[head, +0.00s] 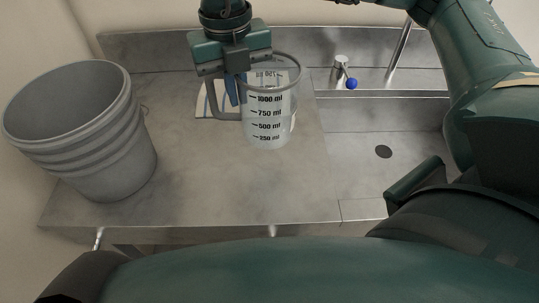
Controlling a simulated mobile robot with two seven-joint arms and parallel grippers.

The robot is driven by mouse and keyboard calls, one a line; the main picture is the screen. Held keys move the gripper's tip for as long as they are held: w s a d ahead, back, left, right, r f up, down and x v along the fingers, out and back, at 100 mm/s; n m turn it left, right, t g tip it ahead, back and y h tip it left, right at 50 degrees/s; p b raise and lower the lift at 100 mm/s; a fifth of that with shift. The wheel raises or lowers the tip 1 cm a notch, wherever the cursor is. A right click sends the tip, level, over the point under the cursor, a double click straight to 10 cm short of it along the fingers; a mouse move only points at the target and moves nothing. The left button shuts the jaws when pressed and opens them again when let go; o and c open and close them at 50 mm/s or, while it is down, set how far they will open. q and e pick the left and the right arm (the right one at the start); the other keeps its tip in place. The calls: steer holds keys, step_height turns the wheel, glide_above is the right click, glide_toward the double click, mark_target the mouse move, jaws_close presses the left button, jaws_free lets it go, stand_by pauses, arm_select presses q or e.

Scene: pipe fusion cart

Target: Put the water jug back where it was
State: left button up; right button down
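The water jug (268,125) is a clear measuring jug with black ml marks, upright over the metal counter left of the sink. Its handle points left. My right gripper (234,98) reaches down from above at the jug's left side, with its fingers close together at the handle and rim; it looks shut on the jug. The fingertips are partly hidden by the jug. I cannot tell whether the jug's base touches the counter. My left gripper is not in view.
A large grey bucket (85,150) stands on the left of the counter (230,190). A striped cloth (206,105) lies behind the jug. The counter's front middle is clear.

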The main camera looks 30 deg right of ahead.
steer(key=m, duration=0.3)
steer(key=shift+r, duration=0.15)
steer(key=shift+f+m, duration=0.3)
step_height(320, 180, down, 9)
steer(key=shift+f+p, duration=0.15)
steer(key=shift+p, duration=0.3)
steer(key=c, duration=2.1)
jaws_free()
steer(key=shift+f+b, duration=0.25)
steer(key=shift+b, duration=0.05)
steer(key=o, duration=0.5)
steer(key=shift+r, duration=0.1)
steer(key=shift+r+p, duration=0.3)
steer(key=shift+p, duration=0.1)
step_height(320, 180, up, 12)
steer(key=shift+w+a+f+b, duration=0.1)
steer(key=shift+w+a+b, duration=0.05)
steer(key=shift+b, duration=0.45)
